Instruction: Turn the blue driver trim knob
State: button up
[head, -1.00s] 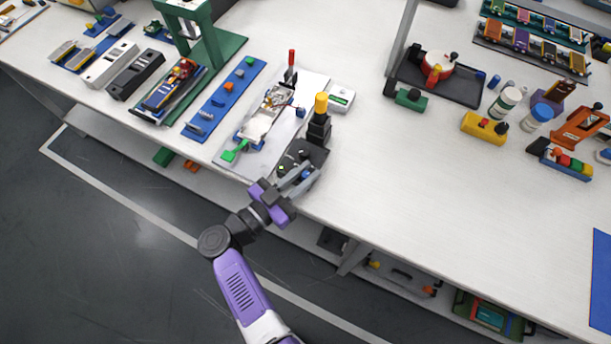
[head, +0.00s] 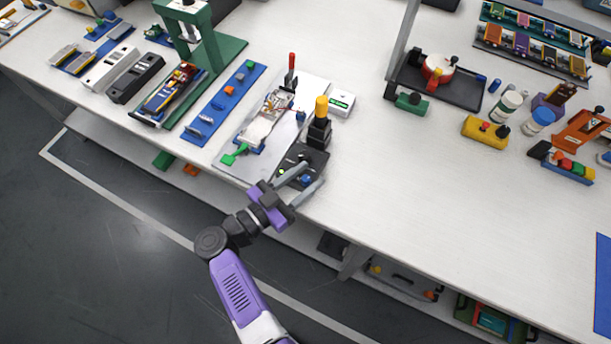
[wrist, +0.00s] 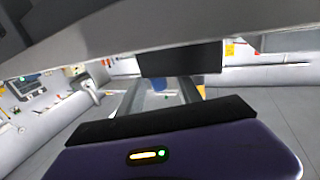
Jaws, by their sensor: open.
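The blue driver trim knob (head: 306,180) is a small blue piece on a dark control plate (head: 314,156) at the front edge of the workbench. My gripper (head: 313,176) is open, with its two grey fingers spread on either side of the knob. A gap shows between the knob and the fingers, and I cannot tell whether either finger touches it. In the wrist view a blue patch (wrist: 158,85), likely the knob, shows between the fingers, partly hidden by a dark block.
A black post with a yellow top (head: 320,112) stands behind the knob on the same plate. A grey board (head: 228,162) with a wired assembly lies to the left. A white meter box (head: 341,103) sits behind.

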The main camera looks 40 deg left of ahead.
jog(key=s+a+b, duration=0.1)
jog(key=s, duration=0.6)
jog(key=shift+s, duration=0.4)
